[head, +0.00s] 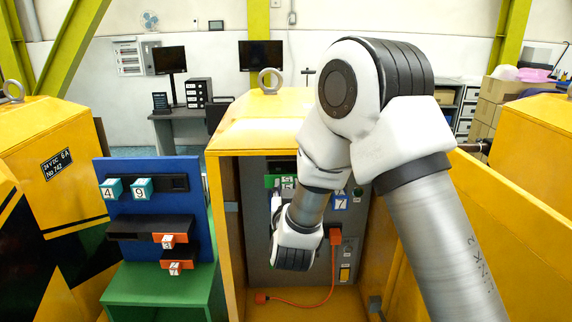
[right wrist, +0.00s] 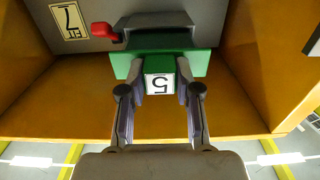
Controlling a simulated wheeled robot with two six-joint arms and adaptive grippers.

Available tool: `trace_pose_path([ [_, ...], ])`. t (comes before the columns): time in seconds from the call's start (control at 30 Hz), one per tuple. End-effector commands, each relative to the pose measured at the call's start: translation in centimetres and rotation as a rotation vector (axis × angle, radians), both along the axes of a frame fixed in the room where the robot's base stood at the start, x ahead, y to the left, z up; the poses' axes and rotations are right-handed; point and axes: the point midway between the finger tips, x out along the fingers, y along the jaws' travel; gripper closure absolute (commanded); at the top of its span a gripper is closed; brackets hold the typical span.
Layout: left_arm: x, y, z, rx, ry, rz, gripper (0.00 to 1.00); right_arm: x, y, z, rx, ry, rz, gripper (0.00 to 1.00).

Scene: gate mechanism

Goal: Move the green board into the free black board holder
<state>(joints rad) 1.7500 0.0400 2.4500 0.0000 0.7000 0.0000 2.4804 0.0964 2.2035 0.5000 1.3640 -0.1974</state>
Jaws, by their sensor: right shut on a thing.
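The green board (right wrist: 201,62) carries a green block with a white face marked 5 and sits in front of a black holder (right wrist: 160,32) on the grey panel, apparently in or against it. My right gripper (right wrist: 160,88) has its fingers on both sides of the 5 block and is shut on it. In the head view, a bit of green (head: 272,181) shows inside the yellow cabinet beside my right wrist, which hides most of the board. A blue stand panel (head: 152,169) at the left carries black holders (head: 178,183) with teal boards marked 4 and 9 and orange boards below. My left gripper is out of view.
The yellow cabinet (head: 225,225) has side walls close around my right arm. An orange cable (head: 318,306) lies on its floor. A green base (head: 165,285) supports the blue panel. A yellow wall (head: 490,215) stands at right.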

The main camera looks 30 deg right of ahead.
Motion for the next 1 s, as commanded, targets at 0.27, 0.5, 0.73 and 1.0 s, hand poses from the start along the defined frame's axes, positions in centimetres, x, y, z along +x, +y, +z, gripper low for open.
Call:
trace_pose_path([
  [0.27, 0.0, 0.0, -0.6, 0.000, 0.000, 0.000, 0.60, -1.7, 1.1, 0.0, -0.001, 0.000, 0.001, 1.00],
  [0.5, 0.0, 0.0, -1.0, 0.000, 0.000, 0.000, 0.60, -3.2, 1.9, 0.0, -0.002, -0.001, 0.000, 1.00],
  [0.73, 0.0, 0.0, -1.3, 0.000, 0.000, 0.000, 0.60, -4.6, 2.8, 0.0, -0.001, 0.000, 0.001, 1.00],
  [1.0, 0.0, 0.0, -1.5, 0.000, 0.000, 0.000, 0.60, -5.4, 3.3, 0.1, 0.000, -0.002, 0.000, 1.00],
])
